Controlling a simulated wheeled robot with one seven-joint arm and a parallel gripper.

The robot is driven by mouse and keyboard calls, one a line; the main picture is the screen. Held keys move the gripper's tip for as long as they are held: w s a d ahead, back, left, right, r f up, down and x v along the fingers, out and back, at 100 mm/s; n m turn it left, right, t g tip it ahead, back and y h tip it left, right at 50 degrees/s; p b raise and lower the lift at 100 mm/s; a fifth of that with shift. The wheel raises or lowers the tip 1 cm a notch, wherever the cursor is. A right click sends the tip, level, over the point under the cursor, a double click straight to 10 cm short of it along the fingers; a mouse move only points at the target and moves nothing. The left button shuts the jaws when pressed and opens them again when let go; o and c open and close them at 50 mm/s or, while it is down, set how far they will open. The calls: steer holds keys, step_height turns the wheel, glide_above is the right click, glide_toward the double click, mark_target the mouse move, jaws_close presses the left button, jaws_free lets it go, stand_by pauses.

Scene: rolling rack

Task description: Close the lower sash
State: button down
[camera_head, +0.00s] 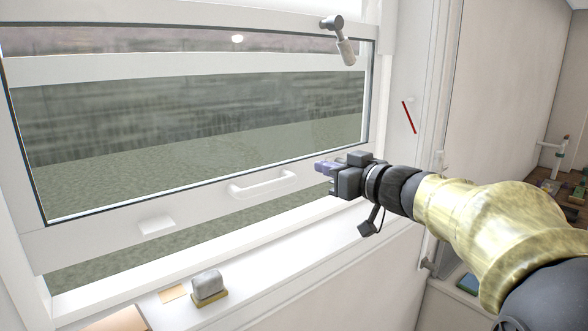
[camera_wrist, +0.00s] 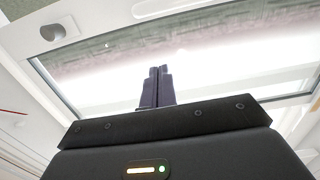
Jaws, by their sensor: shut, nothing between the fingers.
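The lower sash (camera_head: 200,207) is a white-framed pane that stands raised, with an open gap below its bottom rail through which the outside shows. A white bar handle (camera_head: 262,184) sits on that rail. The sash frame also shows in the wrist view (camera_wrist: 290,122). My gripper (camera_head: 322,170) is shut and empty, just right of the handle and apart from it as far as I can tell. Its closed dark fingers (camera_wrist: 158,84) point toward the glass in the wrist view. The white sill (camera_head: 290,232) runs below the gap.
A grey block on a yellowish base (camera_head: 208,287) and a tan card (camera_head: 173,293) lie at the front ledge. A metal lever with a pale grip (camera_head: 340,40) hangs at the upper right. A red mark (camera_head: 409,117) is on the right jamb. A cluttered surface (camera_head: 570,196) stands far right.

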steer(key=shift+w, duration=0.1)
steer(key=w+a+f+p, duration=0.2)
steer(key=w+a+f, duration=0.2)
steer(key=w+a, duration=0.2)
steer(key=shift+w+f+p, duration=0.3)
steer(key=shift+w, duration=1.05)
steer(key=shift+f, duration=0.1)
step_height(320, 180, down, 9)
steer(key=b, duration=0.6)
steer(key=shift+f, duration=0.2)
steer(key=shift+r, duration=0.15)
